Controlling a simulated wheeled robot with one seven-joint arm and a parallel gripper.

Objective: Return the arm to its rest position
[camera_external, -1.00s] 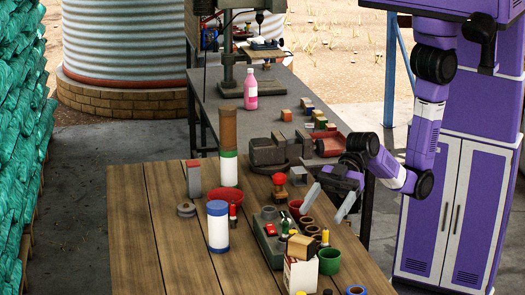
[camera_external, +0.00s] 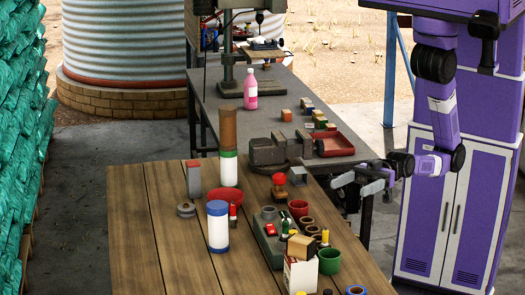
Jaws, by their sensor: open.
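My gripper (camera_external: 352,188) is at the right edge of the wooden table, with its two grey fingers apart and nothing between them. My purple arm (camera_external: 438,120) hangs down from the upper right and bends at the elbow, so the gripper points left. The gripper is to the right of the red-topped wooden stamp (camera_external: 279,188) and apart from it.
The wooden table (camera_external: 150,250) holds a blue-lidded white container (camera_external: 218,228), a tall brown cylinder (camera_external: 228,140), a green cup (camera_external: 329,262) and a white carton (camera_external: 300,274). Behind it, a grey bench bears a vise (camera_external: 268,152), a red tray (camera_external: 334,144) and a pink bottle (camera_external: 251,92).

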